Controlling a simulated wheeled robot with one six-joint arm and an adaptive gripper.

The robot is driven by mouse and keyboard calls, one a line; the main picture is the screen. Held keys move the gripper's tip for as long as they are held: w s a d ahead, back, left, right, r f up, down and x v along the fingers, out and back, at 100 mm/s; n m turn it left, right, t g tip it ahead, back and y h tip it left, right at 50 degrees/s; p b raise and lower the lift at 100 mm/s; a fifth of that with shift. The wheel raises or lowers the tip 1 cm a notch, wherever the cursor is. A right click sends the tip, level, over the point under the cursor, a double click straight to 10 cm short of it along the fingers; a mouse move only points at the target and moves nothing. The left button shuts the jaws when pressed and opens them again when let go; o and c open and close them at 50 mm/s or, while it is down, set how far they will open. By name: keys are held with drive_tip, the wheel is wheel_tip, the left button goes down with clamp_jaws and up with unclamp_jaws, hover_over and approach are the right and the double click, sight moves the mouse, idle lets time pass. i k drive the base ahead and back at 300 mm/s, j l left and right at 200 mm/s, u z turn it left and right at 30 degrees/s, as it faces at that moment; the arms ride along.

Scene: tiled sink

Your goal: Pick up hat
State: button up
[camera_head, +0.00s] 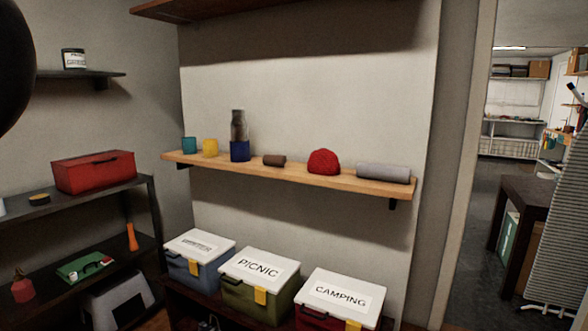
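A red knitted hat (323,162) sits on the light wooden shelf (222,165) on the back wall, right of the middle of the view. It stands between a small brown roll and a grey roll, with small gaps on both sides. My gripper is not clearly in view. A dark rounded shape (14,62) at the upper left edge is cut off, and I cannot tell what it is.
The shelf also holds a grey roll (382,173), a brown roll (274,160), a blue cup (240,151) and yellow (210,147) and teal (189,145) cups. Lidded boxes (341,293) stand below. A dark rack (152,199) is at left, a doorway at right.

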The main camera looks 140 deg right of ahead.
sight(323, 162)
drive_tip(key=z, duration=5.1)
